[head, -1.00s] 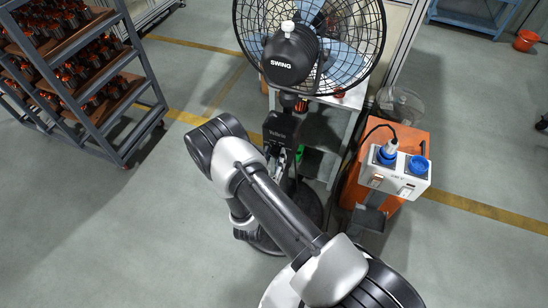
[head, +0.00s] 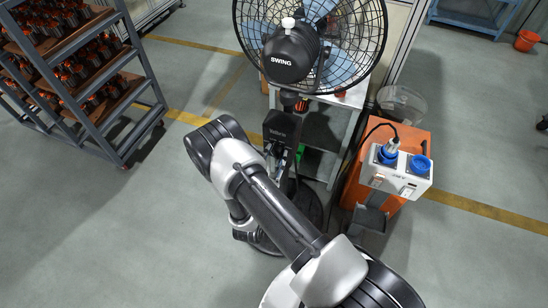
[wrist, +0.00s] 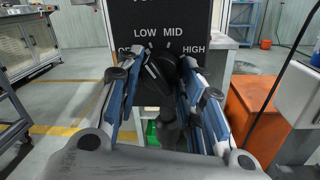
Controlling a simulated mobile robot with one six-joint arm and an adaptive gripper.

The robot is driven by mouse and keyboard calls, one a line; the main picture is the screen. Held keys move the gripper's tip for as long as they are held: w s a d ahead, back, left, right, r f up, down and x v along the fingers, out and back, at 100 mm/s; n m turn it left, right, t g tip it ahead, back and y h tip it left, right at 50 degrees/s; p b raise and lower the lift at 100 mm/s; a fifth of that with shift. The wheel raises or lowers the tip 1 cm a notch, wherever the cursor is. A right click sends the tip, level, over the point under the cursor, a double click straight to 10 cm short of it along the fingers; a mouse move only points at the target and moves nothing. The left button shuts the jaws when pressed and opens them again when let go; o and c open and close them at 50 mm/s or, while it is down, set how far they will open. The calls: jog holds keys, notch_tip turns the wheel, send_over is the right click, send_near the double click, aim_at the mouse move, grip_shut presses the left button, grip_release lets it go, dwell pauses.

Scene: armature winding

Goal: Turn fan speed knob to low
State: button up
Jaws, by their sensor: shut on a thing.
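The black fan speed knob (wrist: 160,73) is on the front of a black control box (wrist: 160,18) in the wrist view. White marks LOW, MID and HIGH stand above it, and the OFF mark at the left is partly hidden. My gripper (wrist: 161,85) is shut on the knob, with one blue-grey finger on each side. A white line on the knob tilts up and left, roughly toward LOW.
A shelf rack of parts (head: 70,60) stands at the left. An orange cabinet (head: 412,142) with a white socket box (head: 400,172) is right of the fan, with a black cable running to it. Open floor lies at lower left and right.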

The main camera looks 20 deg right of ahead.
jog(key=shift+f+m, duration=0.1)
jog(key=shift+m, duration=1.1)
jog(key=o, duration=1.1)
jog(key=shift+c, duration=0.2)
jog(key=v, duration=1.2)
jog(key=shift+w+h, duration=0.1)
jog(key=shift+h, duration=0.2)
